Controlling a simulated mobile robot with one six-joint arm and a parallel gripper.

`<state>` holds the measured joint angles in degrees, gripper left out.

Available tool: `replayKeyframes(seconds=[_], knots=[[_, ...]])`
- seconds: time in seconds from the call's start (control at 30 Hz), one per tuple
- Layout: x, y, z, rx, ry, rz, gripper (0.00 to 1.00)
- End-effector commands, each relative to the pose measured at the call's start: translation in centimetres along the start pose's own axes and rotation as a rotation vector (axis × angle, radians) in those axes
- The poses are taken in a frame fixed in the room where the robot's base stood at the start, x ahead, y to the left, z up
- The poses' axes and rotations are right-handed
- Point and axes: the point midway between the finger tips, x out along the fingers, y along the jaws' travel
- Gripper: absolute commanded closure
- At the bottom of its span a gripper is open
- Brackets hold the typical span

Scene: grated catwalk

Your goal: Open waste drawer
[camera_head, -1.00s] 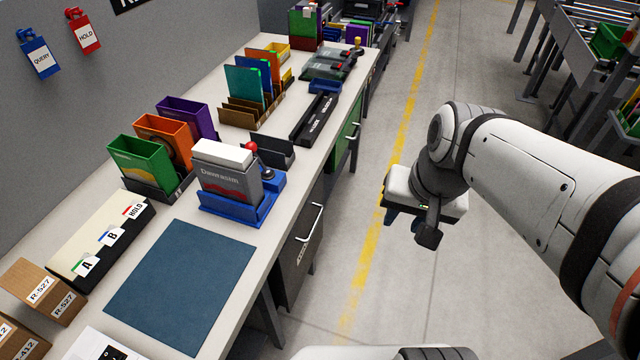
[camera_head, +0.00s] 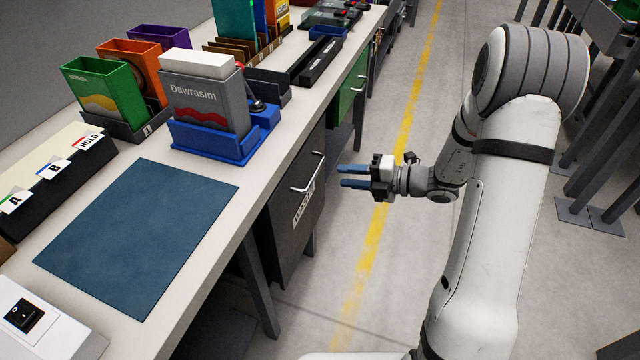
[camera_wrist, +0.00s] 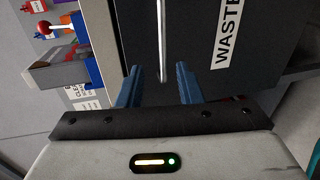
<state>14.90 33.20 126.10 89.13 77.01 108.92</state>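The waste drawer (camera_head: 288,222) is a dark grey front under the bench top, with a white label that reads "WASTE" in the wrist view (camera_wrist: 228,40). It looks shut. Its silver bar handle (camera_head: 309,174) runs across the upper part of the front. My gripper (camera_head: 354,176) is to the right of the handle, with its two blue fingers pointing at the drawer. In the wrist view the fingers (camera_wrist: 160,85) are spread apart, and the handle (camera_wrist: 162,40) shows between and beyond them. The fingers look empty and apart from the handle.
The white bench (camera_head: 225,255) holds a blue mat (camera_head: 140,232), a blue bin with a grey box (camera_head: 205,95) and a switch box (camera_head: 25,315). A green drawer (camera_head: 350,95) stands farther along. The aisle floor (camera_head: 400,255) is clear.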

Motion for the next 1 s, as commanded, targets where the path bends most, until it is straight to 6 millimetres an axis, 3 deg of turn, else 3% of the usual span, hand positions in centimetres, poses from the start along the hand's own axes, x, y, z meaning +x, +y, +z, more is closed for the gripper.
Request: replayKeyframes(seconds=[0.17,0.53,0.93,1.0], knots=[[1.5,-0.7,0.5,0.047,-0.017,0.013,0.68],[6.9,-0.6,0.6,0.042,-0.017,0.012,0.68],[7.8,-0.5,0.6,0.043,-0.020,0.011,0.68],[7.8,-0.5,0.6,0.043,-0.020,0.011,0.73]])
